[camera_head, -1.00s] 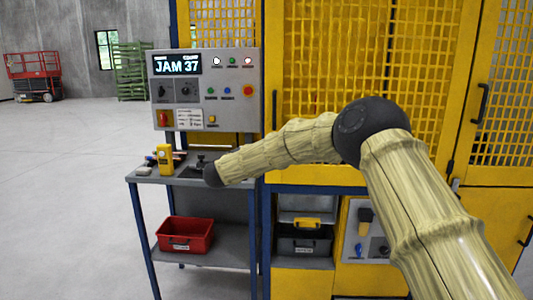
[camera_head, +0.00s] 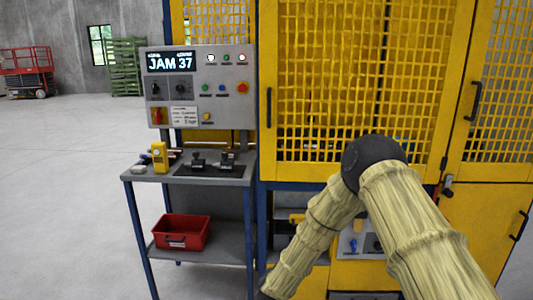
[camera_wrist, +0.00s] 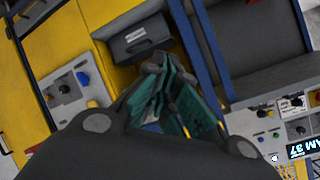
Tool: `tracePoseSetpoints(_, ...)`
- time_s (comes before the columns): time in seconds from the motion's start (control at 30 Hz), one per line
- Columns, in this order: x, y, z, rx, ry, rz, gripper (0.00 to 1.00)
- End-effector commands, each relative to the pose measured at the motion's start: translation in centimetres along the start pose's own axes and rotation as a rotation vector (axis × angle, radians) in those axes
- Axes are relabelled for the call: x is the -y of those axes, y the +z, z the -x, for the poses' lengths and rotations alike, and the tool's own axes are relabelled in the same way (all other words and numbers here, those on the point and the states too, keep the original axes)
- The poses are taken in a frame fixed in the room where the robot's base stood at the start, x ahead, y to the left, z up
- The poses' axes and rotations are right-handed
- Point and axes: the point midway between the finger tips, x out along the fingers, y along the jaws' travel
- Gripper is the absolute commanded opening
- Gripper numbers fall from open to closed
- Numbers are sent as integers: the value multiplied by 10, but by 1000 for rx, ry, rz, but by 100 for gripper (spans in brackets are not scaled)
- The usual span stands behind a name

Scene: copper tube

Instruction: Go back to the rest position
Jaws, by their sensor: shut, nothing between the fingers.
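My gripper (camera_wrist: 172,90) shows in the wrist view with its teal fingers close together and nothing between them. It is in front of the machine's lower part, near a dark drawer bin (camera_wrist: 140,38). In the head view my arm bends downward at the right, and the gripper itself is below the picture's bottom edge. The workbench (camera_head: 214,225) stands to the left of my arm, with black fixtures (camera_head: 198,161) and a yellow handheld device (camera_head: 160,156) on top. Copper-coloured tube pieces (camera_head: 205,151) seem to lie at the back of the bench, too small to tell clearly.
A control panel (camera_head: 200,88) reading JAM 37 stands above the bench. A red bin (camera_head: 181,232) sits on the lower shelf. The yellow mesh machine (camera_head: 330,80) stands behind my arm. The floor (camera_head: 70,170) at the left is clear.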

Motion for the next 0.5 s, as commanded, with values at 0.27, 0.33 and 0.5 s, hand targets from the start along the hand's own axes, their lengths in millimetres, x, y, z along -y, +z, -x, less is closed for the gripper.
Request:
tracePoseSetpoints(0.27,-138,63,61,250,107,240,0)
tracePoseSetpoints(0.33,-171,75,82,316,132,292,0)
tracePoseSetpoints(0.5,-246,99,139,479,193,411,0)
